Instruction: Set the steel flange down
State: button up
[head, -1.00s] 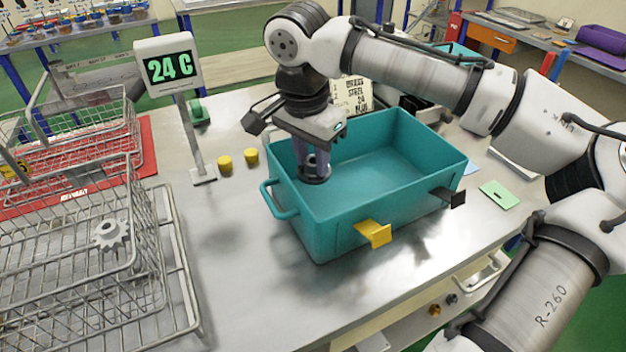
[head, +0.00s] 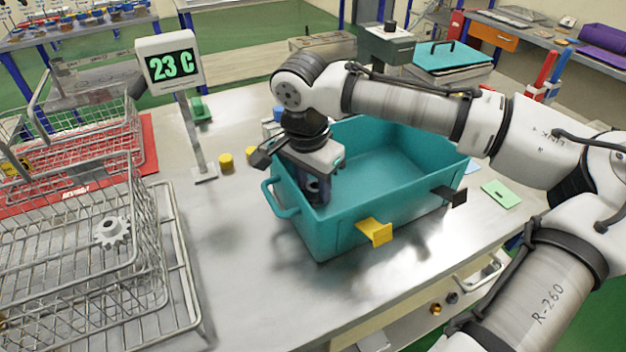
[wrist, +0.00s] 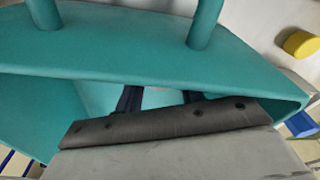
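My gripper (head: 314,192) points down into the left end of a teal bin (head: 352,236). The dark round steel flange (head: 314,186) shows in part between and below the fingers; the bin's front wall and the gripper hide the rest. In the wrist view, my two dark fingers (wrist: 162,98) stand apart inside the bin (wrist: 120,62). Their tips and the flange are hidden there by the dark bar of my gripper. I cannot tell whether the fingers still press on the flange or whether it touches the bin floor.
The bin's right part is empty. Yellow (head: 375,232) and black (head: 449,195) tabs stick out from its front. A teal lid (head: 455,58) lies behind.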

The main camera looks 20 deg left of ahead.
aim_at(308, 199)
jog(key=shift+o, duration=1.2)
notch_tip(308, 199, up, 12)
jog(key=s, duration=0.1)
jog(key=shift+s+a+r+b, duration=0.2)
jog(key=shift+a+b, duration=0.1)
jog(key=shift+b, duration=0.05)
